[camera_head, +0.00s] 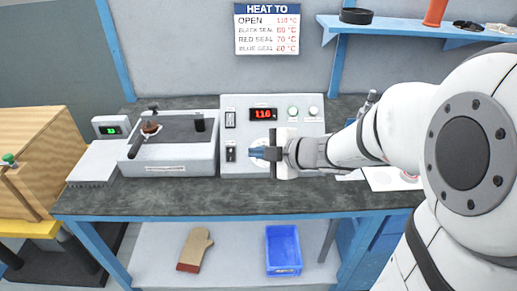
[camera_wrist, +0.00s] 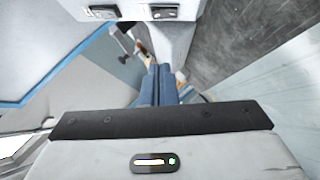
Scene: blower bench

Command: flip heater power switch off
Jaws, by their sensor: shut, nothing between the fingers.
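The control panel (camera_head: 285,108) stands on the bench with a red display (camera_head: 263,114) reading about 116. On its left side are two switches, an upper one (camera_head: 230,118) and a lower one (camera_head: 231,152). I cannot tell which is the heater power switch, or their positions. My gripper (camera_head: 254,153) is shut and empty, its blue fingers pointing left in front of the panel, just right of the lower switch. They cover part of a round pale dial (camera_head: 257,143). In the wrist view the fingers (camera_wrist: 159,70) show below a dark switch (camera_wrist: 165,12); contact cannot be told.
A grey unit with a lever (camera_head: 172,150) stands left of the panel, beside a small green display (camera_head: 109,128). A wooden box (camera_head: 35,155) is far left. The bench front is mostly clear.

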